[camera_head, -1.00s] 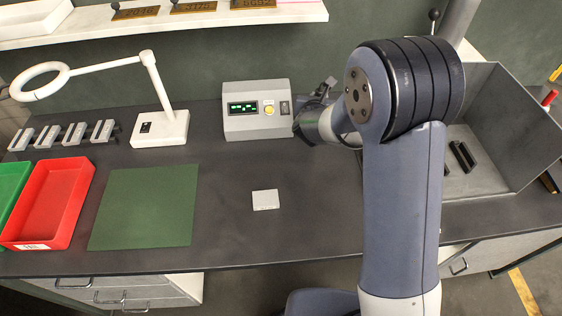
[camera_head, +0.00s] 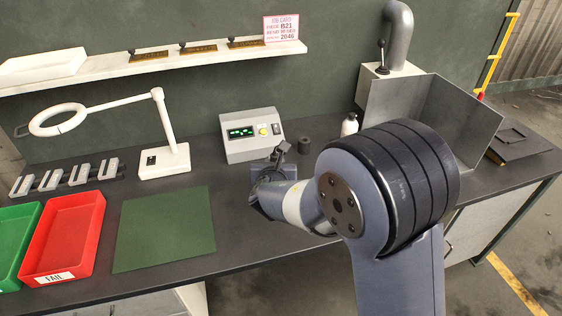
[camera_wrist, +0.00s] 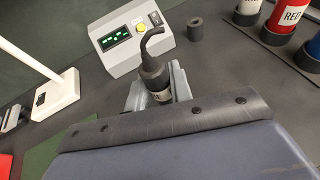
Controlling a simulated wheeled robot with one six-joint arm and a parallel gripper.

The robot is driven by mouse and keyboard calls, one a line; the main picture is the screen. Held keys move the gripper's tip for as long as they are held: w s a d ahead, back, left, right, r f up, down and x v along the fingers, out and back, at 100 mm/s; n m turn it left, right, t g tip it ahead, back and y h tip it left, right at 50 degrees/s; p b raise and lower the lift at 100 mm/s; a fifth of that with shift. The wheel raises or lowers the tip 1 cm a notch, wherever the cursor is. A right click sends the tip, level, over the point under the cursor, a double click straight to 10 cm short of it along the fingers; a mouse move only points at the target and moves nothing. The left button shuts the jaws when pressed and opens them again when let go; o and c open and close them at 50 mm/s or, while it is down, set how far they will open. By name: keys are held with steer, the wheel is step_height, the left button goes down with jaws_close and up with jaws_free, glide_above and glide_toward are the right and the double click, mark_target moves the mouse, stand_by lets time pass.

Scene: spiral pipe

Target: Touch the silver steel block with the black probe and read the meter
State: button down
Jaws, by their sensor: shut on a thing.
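My gripper (camera_wrist: 158,94) is shut on the black probe (camera_wrist: 153,68), whose cable curves up from its top. In the head view my gripper (camera_head: 268,180) is low over the bench, in front of the meter. The meter (camera_head: 236,152) is a grey sloped box with green display marks, too small to read, and a yellow button; it also shows in the wrist view (camera_wrist: 130,62). The silver steel block is not visible now, and my gripper and arm cover the area where a pale flat block lay earlier. The probe's tip is hidden, so contact cannot be told.
A dark round holder (camera_head: 304,145) stands right of the meter. A green mat (camera_head: 165,228), red tray (camera_head: 68,235), green tray (camera_head: 14,240) and white ring lamp (camera_head: 165,162) are to the left. A grey metal enclosure (camera_head: 470,110) stands at right.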

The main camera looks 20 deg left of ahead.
steer(key=shift+f+b, duration=3.45)
steer(key=shift+b, duration=0.25)
steer(key=shift+f+b, duration=0.55)
steer(key=shift+b, duration=0.2)
steer(key=shift+r, duration=0.1)
steer(key=shift+r+p, duration=2.65)
steer(key=shift+r, duration=0.9)
